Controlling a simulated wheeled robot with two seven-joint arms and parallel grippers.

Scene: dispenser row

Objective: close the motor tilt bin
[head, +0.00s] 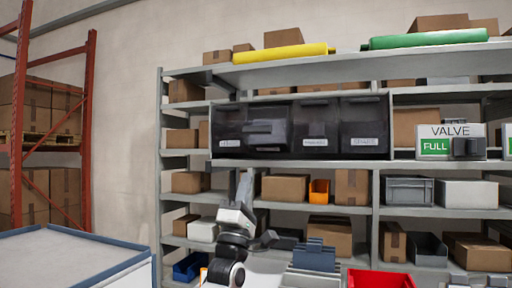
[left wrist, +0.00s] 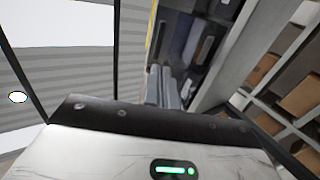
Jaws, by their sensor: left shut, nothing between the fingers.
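A row of dark tilt bins (head: 315,125) with small white labels sits on the middle shelf in the head view. The second bin from the left (head: 267,130) stands out further than its neighbours and looks tilted open. The labels are too small to read surely, so I cannot confirm which is the motor bin. My left gripper (head: 246,178) is shut and empty, pointing up just below the bins' left part. In the left wrist view its fingers (left wrist: 165,88) are together, with the dark bin fronts (left wrist: 195,45) beyond them. My right gripper is not in view.
The grey shelf rack (head: 300,164) holds cardboard boxes (head: 285,188) below the bins. A VALVE sign (head: 450,141) stands to the right. A red bin (head: 380,280) is low in front. A blue-edged table (head: 70,262) stands at the left.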

